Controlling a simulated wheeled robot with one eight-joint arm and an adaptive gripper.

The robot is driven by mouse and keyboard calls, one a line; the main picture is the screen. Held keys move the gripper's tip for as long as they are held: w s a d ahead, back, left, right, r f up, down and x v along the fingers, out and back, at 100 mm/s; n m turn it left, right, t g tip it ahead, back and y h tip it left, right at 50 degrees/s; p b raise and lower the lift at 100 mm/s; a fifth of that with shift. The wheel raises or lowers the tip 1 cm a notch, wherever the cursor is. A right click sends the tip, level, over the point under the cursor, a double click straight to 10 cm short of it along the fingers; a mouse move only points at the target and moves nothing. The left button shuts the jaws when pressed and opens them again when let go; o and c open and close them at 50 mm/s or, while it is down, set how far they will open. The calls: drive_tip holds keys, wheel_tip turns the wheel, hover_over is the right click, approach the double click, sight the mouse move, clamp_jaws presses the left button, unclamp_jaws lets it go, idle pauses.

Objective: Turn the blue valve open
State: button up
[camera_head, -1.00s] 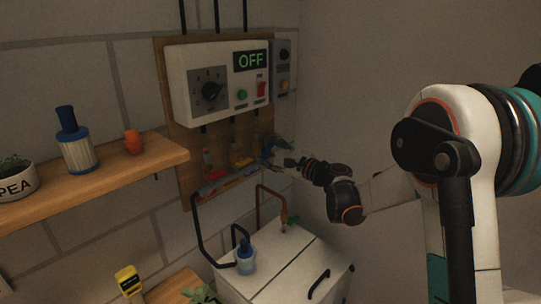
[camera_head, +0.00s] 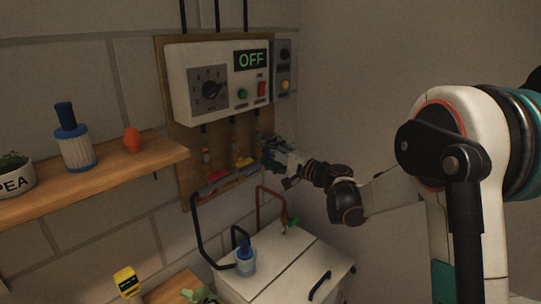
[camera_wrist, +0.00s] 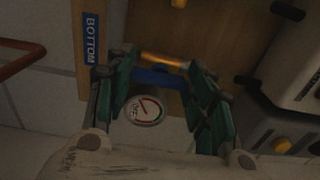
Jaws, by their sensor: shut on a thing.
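The blue valve (camera_wrist: 157,78) shows as a blue handle between the fingers of my gripper in the wrist view, beside a brass-coloured pipe (camera_wrist: 162,60). My gripper (camera_wrist: 158,88) is shut on this handle, one green finger on each side. In the head view my gripper (camera_head: 271,154) is at the right end of the valve row, below the control box, and mostly hides the blue valve there. The handle's exact angle is hard to tell in the dim picture.
A round gauge (camera_wrist: 145,110) is close to the fingers. A yellow valve (camera_head: 243,162) is left of my gripper, with a red valve (camera_head: 206,157) farther left. The control box (camera_head: 213,75) above reads OFF. A white cabinet (camera_head: 290,268) stands below.

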drive_tip(key=shift+f, duration=0.1)
idle(0.5)
drive_tip(key=o, duration=1.1)
drive_tip(key=shift+c, duration=0.2)
drive_tip(key=v, duration=1.2)
